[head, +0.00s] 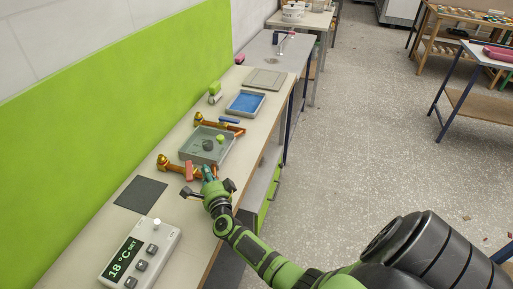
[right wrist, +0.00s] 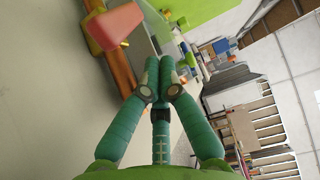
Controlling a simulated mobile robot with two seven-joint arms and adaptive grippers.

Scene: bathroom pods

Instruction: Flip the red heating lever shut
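The red lever (head: 189,171) stands up from a copper pipe valve (head: 170,166) on the long bench against the green wall. In the right wrist view the red lever (right wrist: 116,27) is at the upper left, above the orange pipe (right wrist: 122,71). My right gripper (head: 207,176) is just right of the red lever in the head view. Its fingertips (right wrist: 166,68) meet in the right wrist view with nothing seen between them. They appear beside the lever; I cannot tell whether they touch it. My left gripper is not in view.
A thermostat box (head: 166,243) and dark mat (head: 141,195) lie nearer.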

